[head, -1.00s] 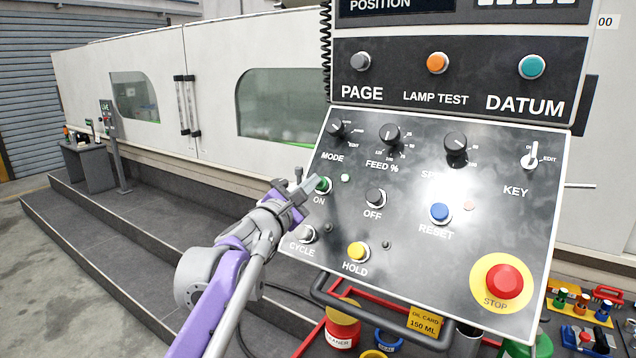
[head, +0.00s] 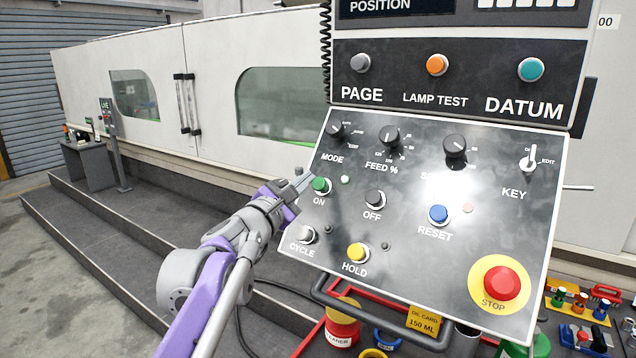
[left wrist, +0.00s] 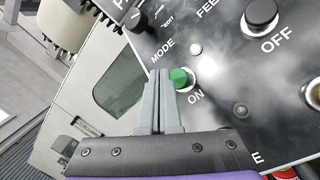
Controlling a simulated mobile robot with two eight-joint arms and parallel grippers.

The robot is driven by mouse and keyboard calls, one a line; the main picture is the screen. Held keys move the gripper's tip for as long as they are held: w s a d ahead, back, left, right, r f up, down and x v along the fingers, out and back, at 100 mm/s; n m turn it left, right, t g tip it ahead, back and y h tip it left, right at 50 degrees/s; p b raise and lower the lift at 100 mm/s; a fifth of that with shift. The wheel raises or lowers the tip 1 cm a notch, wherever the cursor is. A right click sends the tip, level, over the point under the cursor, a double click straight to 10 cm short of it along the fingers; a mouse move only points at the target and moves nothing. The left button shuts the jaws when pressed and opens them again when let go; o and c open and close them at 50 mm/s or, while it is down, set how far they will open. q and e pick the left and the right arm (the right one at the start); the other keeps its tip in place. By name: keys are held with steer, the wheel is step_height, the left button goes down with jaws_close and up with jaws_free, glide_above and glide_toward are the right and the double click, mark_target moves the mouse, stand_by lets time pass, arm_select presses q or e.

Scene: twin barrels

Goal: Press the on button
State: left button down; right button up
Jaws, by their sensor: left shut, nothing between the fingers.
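The green ON button (head: 320,185) sits at the left edge of the tilted control panel (head: 420,265); it also shows in the left wrist view (left wrist: 181,79). A small pale lamp (head: 345,180) is beside it. My left gripper (head: 302,180) is shut and empty. Its tips are just left of the green button in the head view. In the left wrist view the fingers (left wrist: 160,82) overlap the button's left side closely; I cannot tell whether they touch it. My right gripper is not in view.
The OFF button (head: 375,198), CYCLE button (head: 307,234), yellow HOLD button (head: 357,252), blue RESET button (head: 438,214) and red STOP button (head: 501,282) are on the same panel. Jars and a red rack (head: 606,291) stand below.

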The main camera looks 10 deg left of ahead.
arm_select(q)
steer(key=s+r, duration=0.1)
steer(key=s+a+r, duration=0.1)
steer(key=shift+s+r+p, duration=0.2)
steer(key=shift+s+p, duration=0.1)
steer(key=shift+p, duration=0.1)
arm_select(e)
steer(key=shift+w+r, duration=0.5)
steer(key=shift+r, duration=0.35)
arm_select(q)
steer(key=s+d+f+m+g+h, duration=0.1)
steer(key=s+d+f+m+g, duration=0.35)
steer(key=s+f+m, duration=0.5)
steer(key=s+d+f+m+g+h, duration=0.1)
steer(key=s+d+f+m+g, duration=0.4)
steer(key=f, duration=0.8)
steer(key=s+a+f+m+g+y, duration=0.1)
steer(key=s+a+f+m+y, duration=0.2)
steer(key=s+f, duration=0.5)
steer(key=s+a+f+m+g+y, duration=0.2)
steer(key=s+a+f+m+y, duration=0.2)
steer(key=f, duration=0.7)
steer(key=s+a+m, duration=0.2)
steer(key=s+m, duration=0.1)
steer(key=s, duration=0.1)
steer(key=shift+f, duration=0.2)
steer(key=shift+w, duration=0.1)
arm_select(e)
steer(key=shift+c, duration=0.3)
